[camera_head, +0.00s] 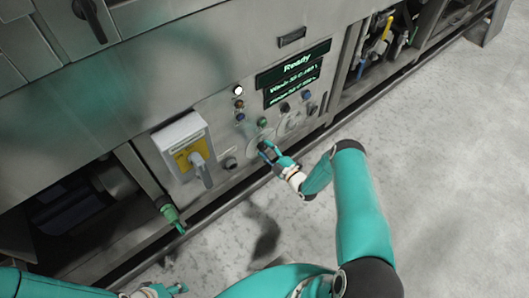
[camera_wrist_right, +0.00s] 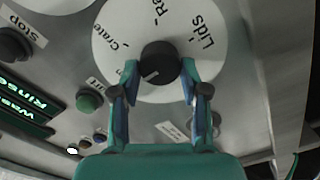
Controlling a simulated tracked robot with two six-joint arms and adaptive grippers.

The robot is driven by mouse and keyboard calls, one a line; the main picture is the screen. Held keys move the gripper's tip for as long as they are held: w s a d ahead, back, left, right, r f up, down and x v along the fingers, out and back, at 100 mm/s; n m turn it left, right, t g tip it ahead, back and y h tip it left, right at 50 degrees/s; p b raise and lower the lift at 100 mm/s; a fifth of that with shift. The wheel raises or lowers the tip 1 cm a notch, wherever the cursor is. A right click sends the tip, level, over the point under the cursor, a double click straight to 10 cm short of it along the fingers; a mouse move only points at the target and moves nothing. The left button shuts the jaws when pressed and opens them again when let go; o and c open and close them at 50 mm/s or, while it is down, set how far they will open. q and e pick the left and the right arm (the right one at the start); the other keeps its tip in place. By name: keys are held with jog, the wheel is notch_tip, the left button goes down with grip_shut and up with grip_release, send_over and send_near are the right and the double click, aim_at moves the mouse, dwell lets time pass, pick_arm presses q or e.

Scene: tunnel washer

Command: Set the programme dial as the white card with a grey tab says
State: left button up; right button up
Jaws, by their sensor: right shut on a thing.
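The programme dial is a black knob (camera_wrist_right: 160,62) on a white disc (camera_wrist_right: 205,75) in the right wrist view. A short pale line on the knob points to the lower left, towards none of the readable words. My right gripper (camera_wrist_right: 160,72) is shut on the knob, one finger on each side. In the head view my right gripper (camera_head: 265,150) is at the panel, largely covering the knob. My left gripper (camera_head: 178,289) is at the bottom edge, its jaws unclear. I cannot make out a white card with a grey tab.
A display (camera_head: 294,76) reads "Ready" above wash and rinse lines. A second pale disc (camera_head: 290,122) is beside the dial. A green button (camera_wrist_right: 89,101) and a stop button (camera_wrist_right: 14,44) are close by. A grey-and-yellow switch box (camera_head: 184,146) stands out to the left. The floor is clear.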

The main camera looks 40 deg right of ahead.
jog(key=shift+a+f, duration=0.1)
jog(key=shift+a, duration=0.2)
jog(key=o, duration=1.1)
jog(key=shift+o, duration=0.2)
jog(key=shift+d, duration=0.15)
jog(key=s, duration=1.2)
jog(key=shift+d, duration=0.45)
jog(key=shift+w, duration=0.1)
